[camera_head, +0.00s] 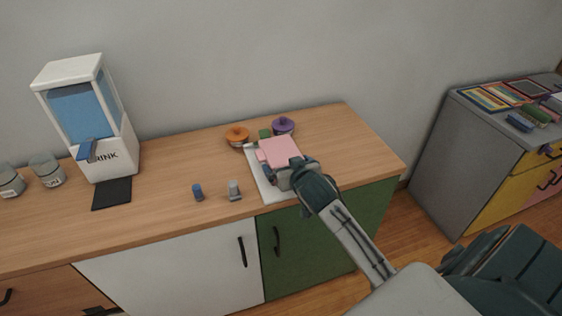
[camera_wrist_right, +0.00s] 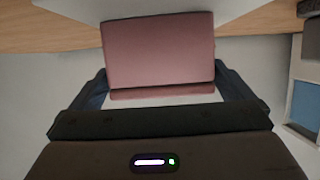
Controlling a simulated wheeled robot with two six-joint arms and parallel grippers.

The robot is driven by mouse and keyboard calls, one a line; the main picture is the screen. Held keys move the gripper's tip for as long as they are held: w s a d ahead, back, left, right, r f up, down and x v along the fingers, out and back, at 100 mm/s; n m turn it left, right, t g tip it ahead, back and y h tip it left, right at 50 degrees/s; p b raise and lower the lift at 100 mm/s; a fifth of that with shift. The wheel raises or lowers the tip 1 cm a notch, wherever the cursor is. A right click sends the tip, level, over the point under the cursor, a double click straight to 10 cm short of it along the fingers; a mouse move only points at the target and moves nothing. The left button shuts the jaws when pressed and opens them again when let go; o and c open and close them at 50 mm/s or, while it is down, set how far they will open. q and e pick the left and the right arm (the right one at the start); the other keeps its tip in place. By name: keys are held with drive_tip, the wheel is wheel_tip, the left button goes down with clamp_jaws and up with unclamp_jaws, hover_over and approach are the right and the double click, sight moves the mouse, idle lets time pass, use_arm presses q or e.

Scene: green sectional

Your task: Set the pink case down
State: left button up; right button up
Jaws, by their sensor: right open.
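The pink case (camera_head: 278,151) is at the white board (camera_head: 257,178) on the wooden counter. Its underside is hidden, so I cannot tell whether it rests on the board. In the right wrist view the case (camera_wrist_right: 160,50) fills the space ahead of my palm, with a finger to each side. My right gripper (camera_head: 288,172) reaches in from the front right, close against the near side of the case. Its jaws (camera_wrist_right: 160,78) are open around the near end of the case. My left gripper is not in view.
An orange-lidded pot (camera_head: 237,136) and a purple-lidded pot (camera_head: 283,126) stand behind the case. A small blue item (camera_head: 197,192) and a grey one (camera_head: 234,191) stand left of the board. A drink dispenser (camera_head: 110,150) is further left. Counter to the right is clear.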

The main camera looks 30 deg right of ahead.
drive_tip(key=shift+x, duration=1.5)
drive_tip(key=c, duration=0.7)
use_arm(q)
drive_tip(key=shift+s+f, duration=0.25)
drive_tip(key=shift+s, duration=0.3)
use_arm(e)
drive_tip(key=shift+c, duration=0.2)
